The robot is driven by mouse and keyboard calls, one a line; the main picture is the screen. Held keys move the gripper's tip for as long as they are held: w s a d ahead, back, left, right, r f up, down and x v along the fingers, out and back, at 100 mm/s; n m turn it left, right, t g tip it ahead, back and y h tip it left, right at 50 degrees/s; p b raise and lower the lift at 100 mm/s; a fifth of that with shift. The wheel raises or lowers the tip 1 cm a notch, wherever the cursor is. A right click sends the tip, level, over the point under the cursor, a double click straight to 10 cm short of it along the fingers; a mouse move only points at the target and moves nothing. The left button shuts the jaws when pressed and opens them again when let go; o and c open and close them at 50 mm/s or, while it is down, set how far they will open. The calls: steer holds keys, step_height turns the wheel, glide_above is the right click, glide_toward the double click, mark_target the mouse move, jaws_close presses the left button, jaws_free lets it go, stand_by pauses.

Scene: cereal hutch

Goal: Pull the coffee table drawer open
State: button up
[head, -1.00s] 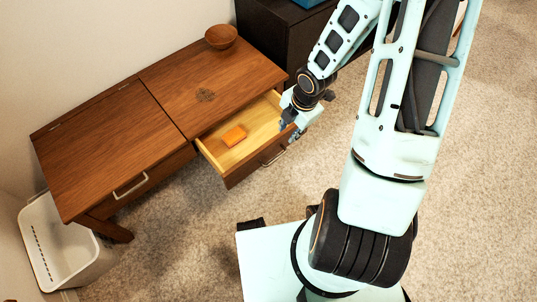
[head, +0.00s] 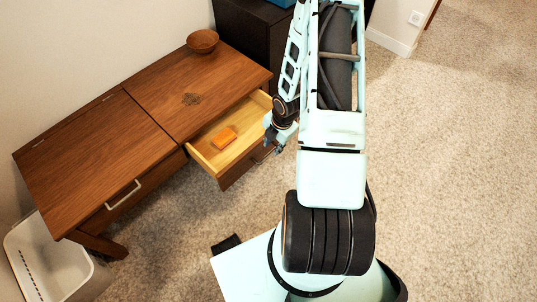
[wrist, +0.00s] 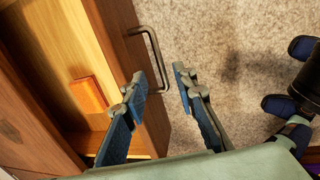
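The wooden coffee table (head: 95,150) stands against the wall at the left in the head view. Its right drawer (head: 203,158) is pulled well out, showing a pale inside with an orange block (head: 223,138) in it. The drawer's metal handle (head: 264,156) is partly hidden by my gripper (head: 276,143) in the head view. The handle shows more clearly in the wrist view (wrist: 152,52). There my gripper (wrist: 161,82) has its two fingers apart. The left finger overlaps the handle's near end; whether they touch I cannot tell. Nothing is clamped between the fingers.
A second, closed drawer with a handle (head: 124,194) is at the table's left. A wooden bowl (head: 202,41) sits on the tabletop. A white bin (head: 50,262) stands at lower left and a dark cabinet (head: 250,30) behind. The carpet at right is clear.

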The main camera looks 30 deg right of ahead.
mark_target(269, 155)
steer(key=f, duration=0.2)
steer(key=f+b, duration=0.1)
steer(key=f, duration=0.1)
steer(key=w+f, duration=0.1)
steer(key=f, duration=0.1)
steer(key=shift+w+a+f+b, duration=0.1)
steer(key=shift+a+f+b, duration=0.05)
steer(key=shift+a+b, duration=0.15)
steer(key=shift+c, duration=0.2)
jaws_close()
